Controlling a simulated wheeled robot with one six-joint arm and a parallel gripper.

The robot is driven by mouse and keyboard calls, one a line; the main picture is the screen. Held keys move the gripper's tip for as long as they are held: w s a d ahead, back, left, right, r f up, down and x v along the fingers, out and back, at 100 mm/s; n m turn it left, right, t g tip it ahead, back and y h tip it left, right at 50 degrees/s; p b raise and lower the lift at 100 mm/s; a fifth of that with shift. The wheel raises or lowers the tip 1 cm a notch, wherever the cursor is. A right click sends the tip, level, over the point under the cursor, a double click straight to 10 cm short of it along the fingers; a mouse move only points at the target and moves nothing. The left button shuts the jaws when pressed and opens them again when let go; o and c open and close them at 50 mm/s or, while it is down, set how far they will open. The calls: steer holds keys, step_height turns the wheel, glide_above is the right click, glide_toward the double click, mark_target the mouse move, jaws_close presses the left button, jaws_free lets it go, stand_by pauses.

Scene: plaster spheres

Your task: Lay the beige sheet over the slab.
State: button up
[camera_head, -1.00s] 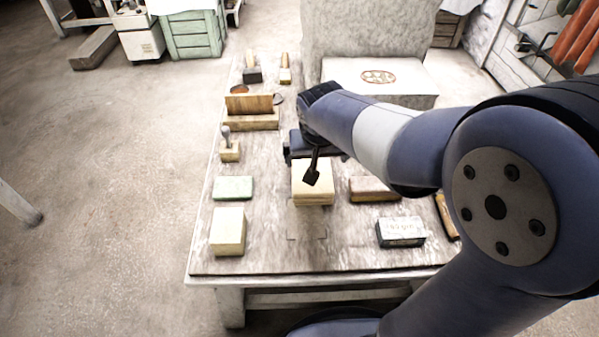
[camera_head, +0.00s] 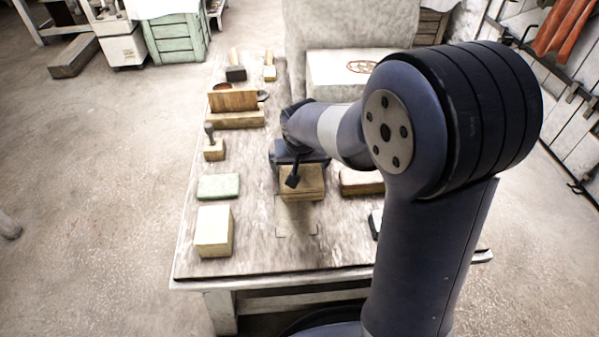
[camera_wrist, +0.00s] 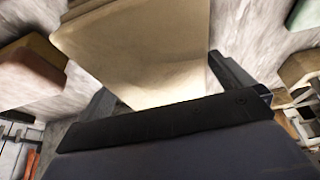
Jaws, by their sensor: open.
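A tan, flat-topped block-like stack (camera_head: 306,182) lies on the worktable in front of my gripper (camera_head: 296,164). Its layers are not clear enough to tell the beige sheet from the slab. In the wrist view a beige, smooth-faced piece (camera_wrist: 145,50), apparently the beige sheet, fills the space between my two dark fingers (camera_wrist: 160,78). The fingers are apart, with light gaps beside the piece. The gripper is open; whether a finger touches the piece I cannot tell. My wrist hides the back of the stack in the head view.
A green block (camera_head: 218,187) and a pale yellow block (camera_head: 213,231) stand left on the worktable (camera_head: 255,255). A reddish-tan block (camera_head: 361,182) is close on the right. A wooden holder (camera_head: 234,108) stands behind. My arm partly hides a dark box (camera_head: 375,222). The front middle is clear.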

steer(key=shift+c, duration=0.4)
steer(key=shift+r, duration=0.1)
steer(key=c, duration=0.9)
